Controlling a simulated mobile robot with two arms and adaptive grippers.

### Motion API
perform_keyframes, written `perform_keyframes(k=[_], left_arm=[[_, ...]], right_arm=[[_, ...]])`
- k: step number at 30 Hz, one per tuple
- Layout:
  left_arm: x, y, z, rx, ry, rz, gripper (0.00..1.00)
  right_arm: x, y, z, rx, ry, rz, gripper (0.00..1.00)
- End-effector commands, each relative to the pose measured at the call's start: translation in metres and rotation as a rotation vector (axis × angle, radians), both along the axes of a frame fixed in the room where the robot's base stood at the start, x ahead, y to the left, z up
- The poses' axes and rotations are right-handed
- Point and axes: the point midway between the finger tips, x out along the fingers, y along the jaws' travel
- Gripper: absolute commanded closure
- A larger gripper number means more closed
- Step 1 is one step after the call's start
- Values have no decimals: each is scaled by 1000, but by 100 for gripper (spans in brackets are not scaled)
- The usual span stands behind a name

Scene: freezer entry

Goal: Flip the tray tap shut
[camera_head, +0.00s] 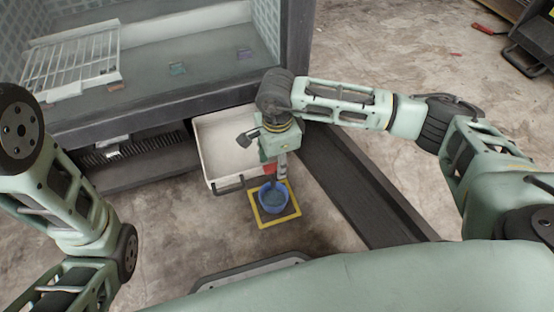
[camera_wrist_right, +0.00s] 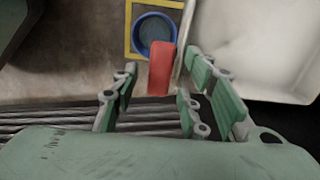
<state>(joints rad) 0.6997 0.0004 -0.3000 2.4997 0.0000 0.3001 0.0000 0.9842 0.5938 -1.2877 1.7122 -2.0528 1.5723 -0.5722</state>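The tray tap's red lever (camera_wrist_right: 160,68) shows in the right wrist view, ahead of and between the fingers of my right gripper (camera_wrist_right: 161,76). The fingers stand apart with gaps on both sides of the lever; I see no contact. In the head view, a bit of the red lever (camera_head: 269,170) shows beside my right gripper (camera_head: 281,168), which points down at the tray's front right corner. The tap's body is mostly hidden behind the gripper. The white tray (camera_head: 210,152) sticks out from under the freezer. My left gripper is out of view.
A blue bucket (camera_head: 273,198) stands in a yellow floor square (camera_head: 291,215) just in front of the tap. The freezer's open bay (camera_head: 180,95) lies behind, with a wire rack (camera_head: 75,58). A dark beam (camera_head: 355,185) runs along the right. Floor at left front is clear.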

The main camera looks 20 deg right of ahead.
Motion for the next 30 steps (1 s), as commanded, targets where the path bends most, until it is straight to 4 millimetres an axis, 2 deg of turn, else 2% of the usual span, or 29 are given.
perform_keyframes(k=[6,10,21,25,30], left_arm=[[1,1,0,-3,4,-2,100],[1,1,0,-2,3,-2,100],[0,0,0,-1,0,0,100],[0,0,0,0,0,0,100],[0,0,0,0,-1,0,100]], right_arm=[[0,0,1,1,-1,0,59],[1,0,12,1,-3,-1,59],[1,0,88,1,-5,1,59],[1,0,107,1,-3,-1,59],[0,0,119,0,-1,-1,59]])
